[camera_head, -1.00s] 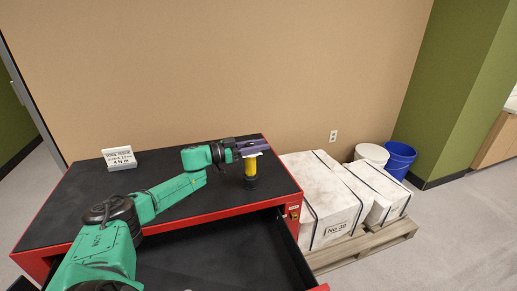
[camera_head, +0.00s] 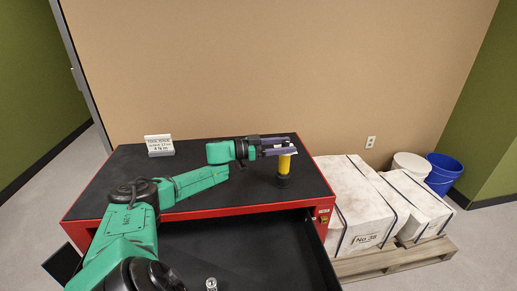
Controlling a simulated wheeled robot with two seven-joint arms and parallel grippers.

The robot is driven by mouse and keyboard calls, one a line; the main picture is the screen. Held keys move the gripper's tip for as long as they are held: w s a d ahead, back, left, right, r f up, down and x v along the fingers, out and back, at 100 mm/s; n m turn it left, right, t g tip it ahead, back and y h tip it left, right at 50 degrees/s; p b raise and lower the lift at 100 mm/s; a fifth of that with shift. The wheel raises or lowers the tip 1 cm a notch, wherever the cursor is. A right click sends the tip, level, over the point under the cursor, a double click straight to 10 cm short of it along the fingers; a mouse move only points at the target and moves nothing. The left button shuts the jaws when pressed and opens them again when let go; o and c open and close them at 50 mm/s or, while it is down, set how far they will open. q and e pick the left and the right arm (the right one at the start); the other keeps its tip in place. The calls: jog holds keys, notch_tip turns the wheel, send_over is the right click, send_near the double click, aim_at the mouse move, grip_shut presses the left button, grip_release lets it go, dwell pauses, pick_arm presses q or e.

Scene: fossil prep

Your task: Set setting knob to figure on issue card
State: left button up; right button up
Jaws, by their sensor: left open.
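The issue card (camera_head: 159,145) is a small white sign standing at the back left of the black cabinet top; its large line looks like "4 N m", and the smaller print is hard to read. A yellow tool (camera_head: 284,164) with a dark base stands upright at the right of the top. My left gripper (camera_head: 287,147) is open, with its purple fingers level at the tool's upper end. The fingers hide most of that end, so I cannot make out the setting knob or its figure, or whether the fingers touch it. My right gripper is out of view.
The red cabinet (camera_head: 190,213) has an open, dark drawer (camera_head: 255,250) at the front, with a small pale round item (camera_head: 211,284) at its near edge. White strapped blocks (camera_head: 358,205) on a pallet (camera_head: 400,262) stand to the right, before white (camera_head: 410,165) and blue (camera_head: 443,172) buckets.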

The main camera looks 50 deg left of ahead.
pick_arm(q)
jog(key=p+v, duration=0.5)
jog(key=v, duration=0.6)
jog(key=shift+d, duration=0.1)
dwell(0.7)
